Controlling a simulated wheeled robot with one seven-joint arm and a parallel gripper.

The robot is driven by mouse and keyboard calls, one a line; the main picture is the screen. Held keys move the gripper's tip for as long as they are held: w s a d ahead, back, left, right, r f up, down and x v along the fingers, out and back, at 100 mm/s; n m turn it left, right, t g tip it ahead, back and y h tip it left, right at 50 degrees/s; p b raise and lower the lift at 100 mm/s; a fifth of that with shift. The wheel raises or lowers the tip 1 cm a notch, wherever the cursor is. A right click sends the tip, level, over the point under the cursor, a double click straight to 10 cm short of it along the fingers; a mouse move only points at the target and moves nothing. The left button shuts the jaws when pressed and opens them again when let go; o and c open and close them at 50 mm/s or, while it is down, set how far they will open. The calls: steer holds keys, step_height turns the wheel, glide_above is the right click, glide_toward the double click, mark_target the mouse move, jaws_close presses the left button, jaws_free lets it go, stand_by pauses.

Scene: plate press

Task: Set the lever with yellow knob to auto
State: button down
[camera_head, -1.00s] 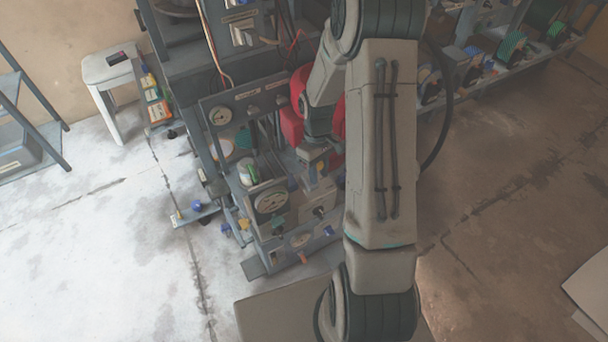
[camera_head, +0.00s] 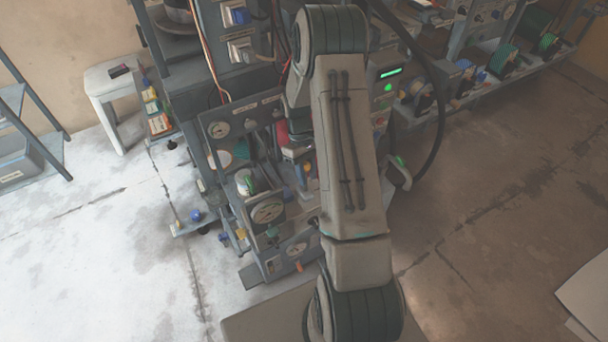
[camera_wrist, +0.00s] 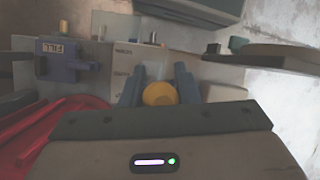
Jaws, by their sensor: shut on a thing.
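In the wrist view, the yellow knob (camera_wrist: 159,94) of the lever sits between the two blue-grey fingers of my gripper (camera_wrist: 158,78). The fingers are shut on the knob. A pale label plate (camera_wrist: 124,62) with small print stands just left of the fingers; its words are too small to read surely. The lever's shaft is mostly hidden behind the knob, so its exact setting cannot be told. In the head view, my arm covers much of the press (camera_head: 268,211) and my gripper cannot be made out clearly.
A blue-grey block marked FILL (camera_wrist: 66,62) is left of the label plate, with a red part (camera_wrist: 62,122) below it. In the head view, a white stool (camera_head: 112,88) stands at left, and a panel with a green display (camera_head: 390,73) is right of my arm.

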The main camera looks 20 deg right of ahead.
steer(key=c, duration=1.1)
jaws_free()
steer(key=shift+w+a+r, duration=0.1)
steer(key=shift+w+a, duration=0.05)
steer(key=shift+a, duration=0.1)
steer(key=shift+d, duration=0.2)
steer(key=p+v, duration=0.1)
steer(key=v, duration=1.2)
steer(key=shift+w+r, duration=0.1)
steer(key=shift+r, duration=0.25)
steer(key=s+a+r+m+t+p, duration=0.1)
steer(key=s+a+r+t+p, duration=0.25)
steer(key=r, duration=0.55)
steer(key=s+a+r+m+p, duration=0.1)
steer(key=s+a+r+p, duration=0.1)
steer(key=s+a+r, duration=0.5)
steer(key=s+r+t+p, duration=0.1)
steer(key=s+r, duration=0.2)
steer(key=s, duration=0.1)
steer(key=s+a+r+m+t+p, duration=0.1)
steer(key=s+r+p, duration=0.1)
steer(key=s+r, duration=0.1)
steer(key=s+r+t+p, duration=0.2)
steer(key=s+r, duration=0.2)
steer(key=s, duration=0.1)
steer(key=shift+s+a+m, duration=0.15)
steer(key=shift+s+m, duration=0.1)
steer(key=shift+m, duration=0.15)
